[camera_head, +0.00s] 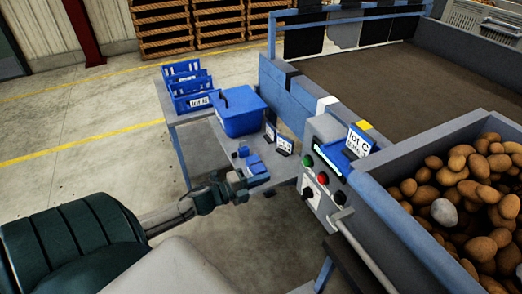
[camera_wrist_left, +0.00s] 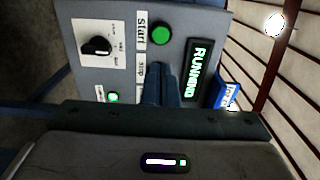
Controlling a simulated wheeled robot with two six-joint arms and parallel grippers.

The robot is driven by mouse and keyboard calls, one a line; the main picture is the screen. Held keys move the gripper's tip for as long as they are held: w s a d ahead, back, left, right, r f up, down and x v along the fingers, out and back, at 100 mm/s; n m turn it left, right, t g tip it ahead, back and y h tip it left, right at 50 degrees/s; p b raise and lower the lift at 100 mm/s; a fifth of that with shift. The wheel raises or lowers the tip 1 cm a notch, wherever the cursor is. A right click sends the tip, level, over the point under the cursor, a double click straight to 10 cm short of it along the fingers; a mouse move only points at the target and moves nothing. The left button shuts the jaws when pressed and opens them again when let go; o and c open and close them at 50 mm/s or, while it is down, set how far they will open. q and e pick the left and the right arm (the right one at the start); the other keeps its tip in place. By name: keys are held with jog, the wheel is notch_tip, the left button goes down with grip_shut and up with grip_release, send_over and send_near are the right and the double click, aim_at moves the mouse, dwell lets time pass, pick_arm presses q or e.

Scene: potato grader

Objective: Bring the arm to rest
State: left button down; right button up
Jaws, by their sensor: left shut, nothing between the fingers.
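My left gripper (camera_head: 257,170) reaches in from the left over the near end of the grey table, to the left of the control panel (camera_head: 322,190) and apart from it in the head view. In the left wrist view its two blue fingers (camera_wrist_left: 161,86) are together with nothing between them, pointing towards the panel. They cover part of the panel beside the stop label (camera_wrist_left: 140,70). The panel has a green start button (camera_wrist_left: 162,34), a black dial (camera_wrist_left: 96,45) and a lit display (camera_wrist_left: 197,70) reading RUNNING. A red button (camera_head: 322,178) shows in the head view. My right gripper is not in view.
A blue bin (camera_head: 240,112) and a blue rack (camera_head: 189,88) stand on the table. A lot C card (camera_head: 358,141) stands by the panel. A potato-filled bin (camera_head: 380,205) is at the right, with a wide belt (camera_head: 385,80) behind. Open floor (camera_head: 100,140) lies left.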

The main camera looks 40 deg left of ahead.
pick_arm(q)
jog(key=shift+f, duration=0.1)
dwell(0.5)
jog(key=s+a+f+n+g+y, duration=0.25)
jog(key=s+f+n, duration=0.2)
jog(key=f, duration=0.65)
jog(key=s+a+f+n+g+y, duration=0.1)
jog(key=s+f+n+g+y, duration=0.25)
jog(key=f, duration=0.65)
jog(key=s+a+f+n+y, duration=0.2)
jog(key=s+f+n+y, duration=0.3)
jog(key=f, duration=0.6)
jog(key=s+d+f+n+g+h, duration=0.1)
jog(key=s+d+f+n+g, duration=0.2)
jog(key=s+d+f, duration=0.2)
jog(key=s+d+f+n+g+h, duration=0.1)
jog(key=s+d+f+n+g, duration=0.2)
jog(key=s+d+f, duration=0.2)
jog(key=s+d+f+n+g+h, duration=0.1)
jog(key=s+d+f+n+g, duration=0.2)
jog(key=s+f, duration=0.6)
jog(key=s+d, duration=0.2)
jog(key=s, duration=0.4)
jog(key=shift+d+f, duration=0.15)
jog(key=shift+d, duration=0.05)
jog(key=shift+w, duration=0.1)
